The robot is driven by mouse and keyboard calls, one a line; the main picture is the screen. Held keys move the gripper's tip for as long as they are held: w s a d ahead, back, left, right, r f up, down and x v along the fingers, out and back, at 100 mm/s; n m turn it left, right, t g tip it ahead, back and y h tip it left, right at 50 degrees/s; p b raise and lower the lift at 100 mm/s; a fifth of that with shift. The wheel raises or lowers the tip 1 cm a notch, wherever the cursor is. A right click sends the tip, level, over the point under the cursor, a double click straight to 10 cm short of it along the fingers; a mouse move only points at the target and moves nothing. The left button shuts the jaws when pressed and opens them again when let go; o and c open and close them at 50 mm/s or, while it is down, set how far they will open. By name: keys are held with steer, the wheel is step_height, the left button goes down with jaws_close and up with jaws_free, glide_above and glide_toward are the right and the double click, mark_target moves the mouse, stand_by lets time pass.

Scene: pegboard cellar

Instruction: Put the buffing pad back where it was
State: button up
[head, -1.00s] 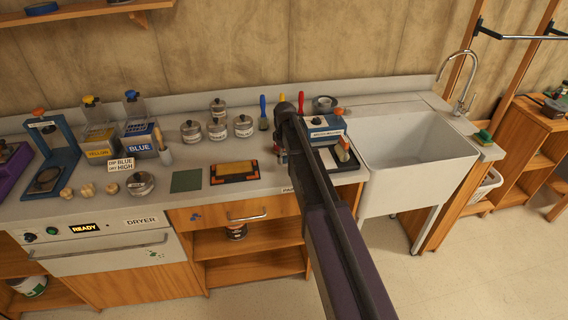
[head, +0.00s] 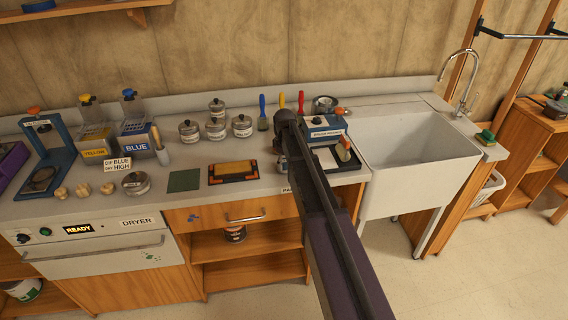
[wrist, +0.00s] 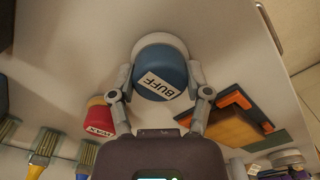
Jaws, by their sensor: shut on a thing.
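The buffing pad (wrist: 162,75) is a round blue-topped piece with a white "BUFF" label and a pale pad under it. In the wrist view my gripper (wrist: 161,82) is shut on it, one finger on each side. I cannot tell whether the pad touches the counter below. A red piece labelled "WAX" (wrist: 101,115) is just left of my gripper in the wrist view. In the head view my arm covers most of the gripper and the pad, over the counter between the black-framed orange tray (head: 212,182) and the dark tray (head: 351,176) by the sink.
In the wrist view the orange and black frame (wrist: 238,101) is close on the right, and brushes (wrist: 45,148) are at the lower left. In the head view the sink (head: 385,172) is at the right, and lidded jars (head: 242,128) stand behind. The counter's front edge is close.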

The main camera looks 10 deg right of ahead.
mark_target(284, 161)
steer(key=o, duration=1)
steer(key=shift+r, duration=0.15)
step_height(284, 161, up, 12)
steer(key=p, duration=1.2)
steer(key=s+m, duration=0.3)
steer(key=s, duration=0.6)
steer(key=s+m, duration=0.3)
steer(key=s, duration=0.7)
steer(key=s+m, duration=0.3)
steer(key=s, duration=0.7)
steer(key=shift+s+a, duration=0.1)
